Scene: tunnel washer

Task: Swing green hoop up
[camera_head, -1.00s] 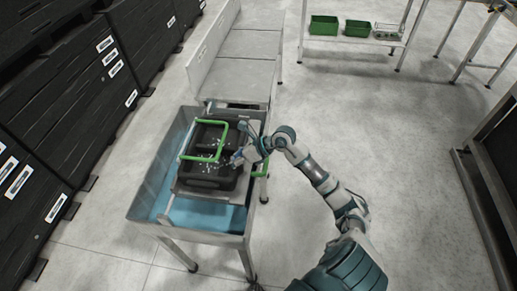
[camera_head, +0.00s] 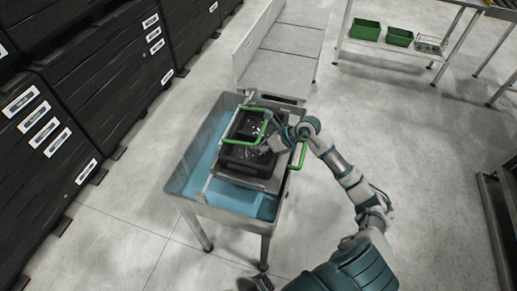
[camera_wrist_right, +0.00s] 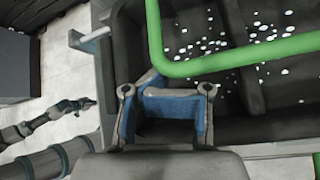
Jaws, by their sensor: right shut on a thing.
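The green hoop (camera_head: 235,124) is a bent bar over the black crate (camera_head: 238,170), which sits in the grey metal tank with blue inside. In the right wrist view, the hoop (camera_wrist_right: 232,58) crosses above the crate (camera_wrist_right: 255,118), with one bend near the fingers. My right gripper (camera_head: 270,124) is at the hoop's right side, above the crate. In the wrist view, its blue-padded fingers (camera_wrist_right: 165,88) are shut on the hoop close to that bend; the exact contact is partly hidden.
Small white bits lie in the crate. Another green bar (camera_head: 299,156) is on the tank's right side. The tank rim (camera_head: 200,200) surrounds the crate. A grey bench (camera_head: 285,66) stands behind. Black cabinets (camera_head: 95,75) line the left.

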